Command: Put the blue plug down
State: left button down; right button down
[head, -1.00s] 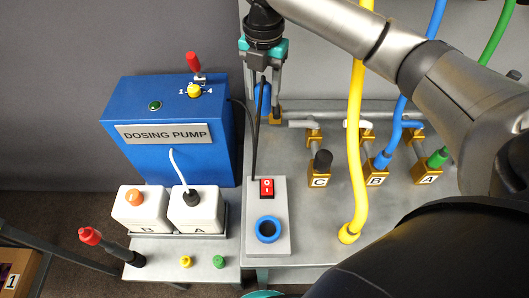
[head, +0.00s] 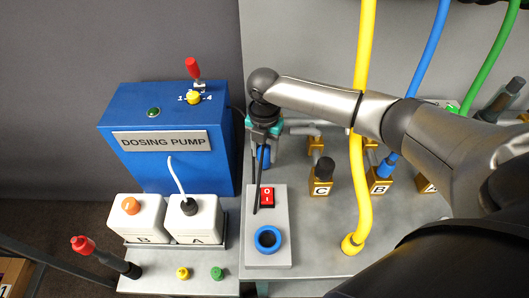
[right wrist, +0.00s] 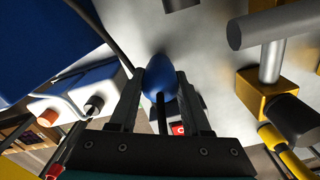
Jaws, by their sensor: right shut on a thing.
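The blue plug (head: 264,158) is held in my right gripper (head: 264,148), above the metal bench behind the grey switch box. The plug also shows in the right wrist view (right wrist: 160,78), between the two fingers. A black cable (right wrist: 162,110) runs from the plug towards the wrist; in the head view it hangs past the red switch. Whether the plug touches the bench is not clear. My left gripper is not in view.
The grey box (head: 283,212) carries a red switch (head: 267,196) and a blue-ringed socket (head: 268,239). The blue dosing pump (head: 170,165) stands left. A brass valve C (head: 320,187) and yellow hose (head: 358,210) stand right. Some bench between box and hose is bare.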

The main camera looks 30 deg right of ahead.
jog(key=shift+f, duration=0.25)
jog(key=shift+f, duration=0.2)
jog(key=shift+c, duration=1.8)
grip_release()
notch_tip(320, 180, up, 12)
jog(key=shift+r+p, duration=0.25)
jog(key=shift+p, duration=0.5)
jog(key=shift+f, duration=0.1)
